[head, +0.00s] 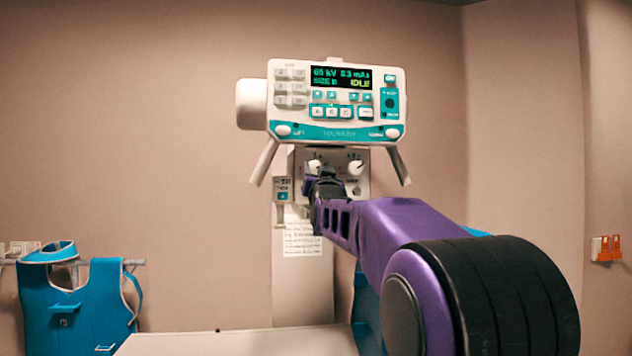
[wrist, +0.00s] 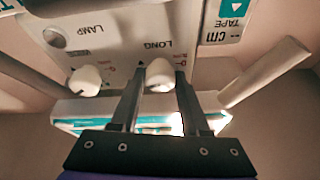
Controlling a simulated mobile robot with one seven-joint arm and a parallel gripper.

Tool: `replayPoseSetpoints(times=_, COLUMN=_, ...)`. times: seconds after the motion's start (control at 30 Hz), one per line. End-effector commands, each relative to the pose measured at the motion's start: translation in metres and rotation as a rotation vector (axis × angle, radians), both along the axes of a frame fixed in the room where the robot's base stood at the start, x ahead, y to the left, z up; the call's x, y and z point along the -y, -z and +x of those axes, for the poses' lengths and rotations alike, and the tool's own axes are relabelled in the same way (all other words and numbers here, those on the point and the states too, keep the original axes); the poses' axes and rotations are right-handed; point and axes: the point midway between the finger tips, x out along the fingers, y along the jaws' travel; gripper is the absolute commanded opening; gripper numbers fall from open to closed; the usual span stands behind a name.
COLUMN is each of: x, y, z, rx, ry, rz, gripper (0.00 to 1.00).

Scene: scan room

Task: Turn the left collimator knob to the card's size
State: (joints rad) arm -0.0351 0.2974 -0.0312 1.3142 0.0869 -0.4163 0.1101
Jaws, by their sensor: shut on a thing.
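The left collimator knob (head: 315,165) is a white knob on the collimator's front panel, below the console. In the upside-down wrist view, it is the knob (wrist: 159,72) beside the word LONG. My gripper (head: 318,177) reaches the panel from the front; in the wrist view its two dark fingers (wrist: 160,82) stand either side of this knob, shut on it. The right knob (head: 355,167) is free and also shows in the wrist view (wrist: 87,80). A white card (head: 303,240) with lines of text hangs below the panel, its writing too small to read.
The console (head: 345,135) above shows green text, a SIZE line and IDLE. Two handles, left (head: 264,162) and right (head: 399,165), flank the panel. A tape label (head: 283,188) sits at its left. A pale table (head: 240,343) lies below; blue aprons (head: 95,305) hang at left.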

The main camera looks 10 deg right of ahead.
Motion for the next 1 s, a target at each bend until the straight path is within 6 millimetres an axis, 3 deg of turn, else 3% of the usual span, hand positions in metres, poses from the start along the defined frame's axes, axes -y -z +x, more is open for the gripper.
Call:
replayPoseSetpoints(times=0.6, x=0.0044, y=-0.0068, z=0.0000, rx=0.001, ry=0.000, rz=-0.547, gripper=0.00)
replayPoseSetpoints(times=1.0, x=0.0047, y=-0.0051, z=-0.0002, rx=0.004, ry=0.000, rz=-0.730, gripper=0.00)
